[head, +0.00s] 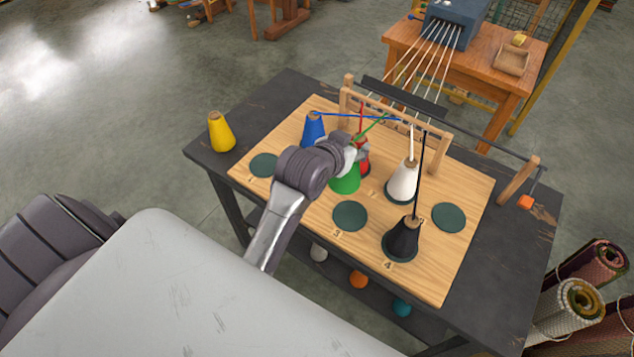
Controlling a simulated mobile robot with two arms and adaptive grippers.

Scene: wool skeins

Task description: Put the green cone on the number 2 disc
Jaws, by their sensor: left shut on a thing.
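The green cone (345,184) is upright in my left gripper (348,160), which is shut on its upper part. The gripper and wrist cover the cone's top. I cannot tell whether its base touches the board. The number 2 disc does not show; the front row has the number 1 disc (263,165) and the number 3 disc (349,215), and my left arm covers the stretch between them. A green thread (374,126) runs from the cone up to the wooden rack. My right gripper is not in view.
On the board (447,272) stand a blue cone (313,130), a partly hidden red cone (364,163), a white cone (403,182) and a black cone (402,241), with threads to the rack (384,113). One dark disc (448,217) is bare at right. A yellow cone (221,133) stands left.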

